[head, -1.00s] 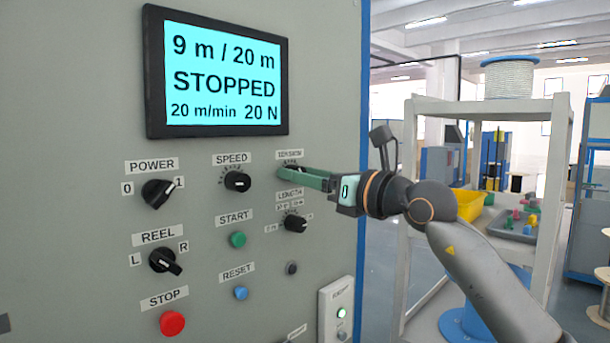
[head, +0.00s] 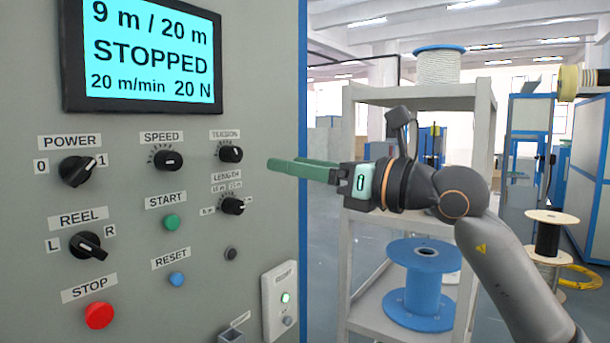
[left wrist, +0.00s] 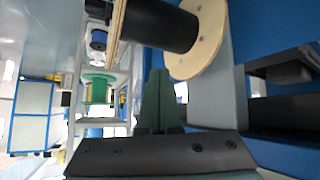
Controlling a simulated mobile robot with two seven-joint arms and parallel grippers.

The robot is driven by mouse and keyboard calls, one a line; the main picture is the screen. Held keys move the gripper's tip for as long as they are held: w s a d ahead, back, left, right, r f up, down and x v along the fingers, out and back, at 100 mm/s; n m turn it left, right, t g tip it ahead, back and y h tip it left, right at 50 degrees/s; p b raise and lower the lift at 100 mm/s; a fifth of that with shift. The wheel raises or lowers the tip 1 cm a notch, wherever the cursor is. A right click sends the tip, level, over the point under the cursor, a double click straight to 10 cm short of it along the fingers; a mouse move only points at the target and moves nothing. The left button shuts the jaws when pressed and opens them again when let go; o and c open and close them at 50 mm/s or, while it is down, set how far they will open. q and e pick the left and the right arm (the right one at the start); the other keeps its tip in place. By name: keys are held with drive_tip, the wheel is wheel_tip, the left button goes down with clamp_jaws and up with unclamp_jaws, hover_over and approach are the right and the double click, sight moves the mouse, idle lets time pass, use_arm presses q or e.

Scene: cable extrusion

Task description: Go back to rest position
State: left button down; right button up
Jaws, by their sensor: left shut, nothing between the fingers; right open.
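My right gripper (head: 270,164) is in the head view, its green fingers pointing left toward the control panel (head: 120,215). Its fingertips are to the right of the tension knob (head: 230,154) and appear apart from it. It is open and holds nothing. The panel's screen (head: 150,55) reads 9 m / 20 m, STOPPED, 20 m/min, 20 N. My left gripper (left wrist: 158,75) shows only in the left wrist view, its green fingers together with nothing between them. A wooden-flanged reel with a black core (left wrist: 160,22) is seen beyond its fingertips.
A pale shelf rack (head: 420,95) stands behind my right arm, with a white cable spool (head: 440,66) on top and a blue reel (head: 415,290) low down. A black reel (head: 548,238) stands at right. Open floor shows between panel and rack.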

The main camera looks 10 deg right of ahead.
drive_tip(key=shift+s+d, duration=0.4)
